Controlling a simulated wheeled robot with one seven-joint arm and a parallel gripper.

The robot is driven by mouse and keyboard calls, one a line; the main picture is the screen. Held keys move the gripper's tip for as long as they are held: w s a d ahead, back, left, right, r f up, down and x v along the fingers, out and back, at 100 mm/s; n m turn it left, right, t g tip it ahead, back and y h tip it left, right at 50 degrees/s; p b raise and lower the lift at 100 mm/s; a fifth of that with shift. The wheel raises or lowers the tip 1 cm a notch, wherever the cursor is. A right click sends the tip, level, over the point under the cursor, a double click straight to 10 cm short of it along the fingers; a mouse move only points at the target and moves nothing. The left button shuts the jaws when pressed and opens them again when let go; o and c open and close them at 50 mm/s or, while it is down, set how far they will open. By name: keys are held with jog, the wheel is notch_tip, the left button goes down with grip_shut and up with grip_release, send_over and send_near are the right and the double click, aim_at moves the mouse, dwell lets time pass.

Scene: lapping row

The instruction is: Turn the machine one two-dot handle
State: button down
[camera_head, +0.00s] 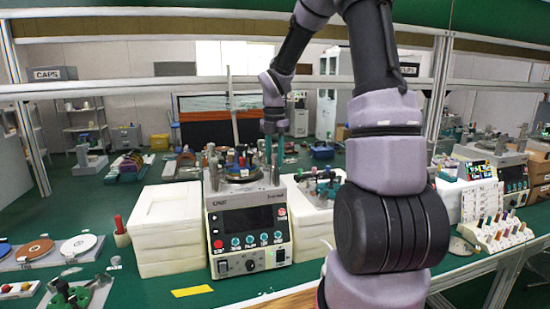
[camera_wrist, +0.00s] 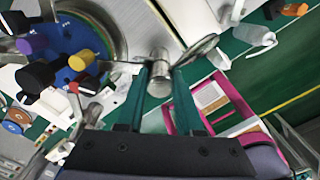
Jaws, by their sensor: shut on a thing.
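A lapping machine (camera_head: 215,222) with a dark screen and several teal knobs stands at the middle of the green bench in the head view. A round plate sits on its top among upright posts and small parts. My gripper (camera_head: 275,148) reaches down at the right rear of that top. In the wrist view my gripper (camera_wrist: 160,95) has its teal fingers on both sides of a round metal handle end (camera_wrist: 159,72) and is shut on it. A flat metal lever (camera_wrist: 197,48) extends to its upper right. I cannot make out any dots on the handle.
White foam blocks (camera_head: 165,230) stand left of the machine. Another machine (camera_head: 512,175) and a rack of coloured pegs (camera_head: 492,232) stand to the right. In the wrist view a blue disc (camera_wrist: 75,42) with coloured knobs lies left, and a pink-edged tray (camera_wrist: 222,105) lies right.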

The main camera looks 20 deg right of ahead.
aim_at(275, 155)
jog(key=shift+w+d, duration=0.1)
jog(key=c, duration=0.6)
grip_release()
jog(key=shift+o, duration=0.2)
jog(key=shift+r, duration=0.1)
notch_tip(275, 155, up, 11)
